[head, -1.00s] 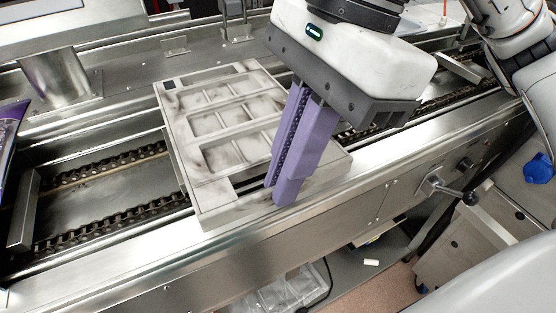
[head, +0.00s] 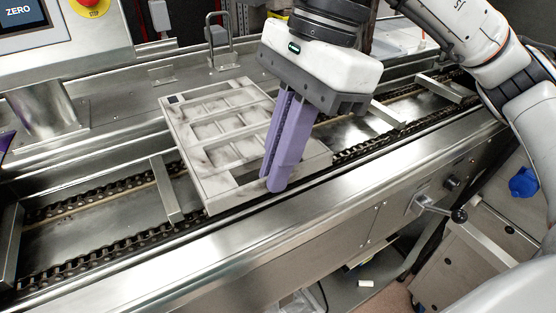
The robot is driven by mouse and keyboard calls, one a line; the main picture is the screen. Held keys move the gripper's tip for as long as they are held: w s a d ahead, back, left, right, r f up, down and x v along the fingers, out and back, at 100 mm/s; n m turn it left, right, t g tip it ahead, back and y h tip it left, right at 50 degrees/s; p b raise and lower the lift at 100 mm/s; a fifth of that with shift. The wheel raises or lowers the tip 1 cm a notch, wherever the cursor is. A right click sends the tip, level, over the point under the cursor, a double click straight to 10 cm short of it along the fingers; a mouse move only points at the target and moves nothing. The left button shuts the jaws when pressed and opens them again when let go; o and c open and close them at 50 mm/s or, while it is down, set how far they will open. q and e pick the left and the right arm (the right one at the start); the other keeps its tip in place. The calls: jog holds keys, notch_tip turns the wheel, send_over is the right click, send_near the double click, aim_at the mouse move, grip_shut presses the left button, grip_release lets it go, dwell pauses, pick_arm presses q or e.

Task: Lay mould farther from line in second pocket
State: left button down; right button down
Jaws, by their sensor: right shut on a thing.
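The mould (head: 189,146) is a flat, pale, marbled tray with several rectangular cavities and a small dark square at its far left corner. It is over the conveyor line, across the chains, its far edge overlapping the back deck in the picture. Whether it rests down or hangs just above cannot be told. My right gripper (head: 276,186) has its purple fingers shut on the mould's near right part, hiding some cavities. Crossbars divide the line into pockets; one crossbar (head: 167,190) is left of the mould, another (head: 386,114) right. A purple bit of my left gripper (head: 5,141) shows at the left edge.
The near steel rail (head: 240,222) runs along the front of the line, with a lever (head: 438,209) on its face. A control panel (head: 70,35) with a red button stands at the back left. The pocket floor (head: 90,215) at the left is empty.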

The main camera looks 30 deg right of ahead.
jog(key=shift+f+b, duration=0.85)
jog(key=shift+f, duration=0.05)
notch_tip(320, 180, down, 3)
jog(key=b, duration=0.3)
jog(key=shift+f, duration=0.15)
jog(key=shift+f+b, duration=1.3)
jog(key=shift+f, duration=0.1)
jog(key=c, duration=1.9)
grip_release()
jog(key=shift+o, duration=0.2)
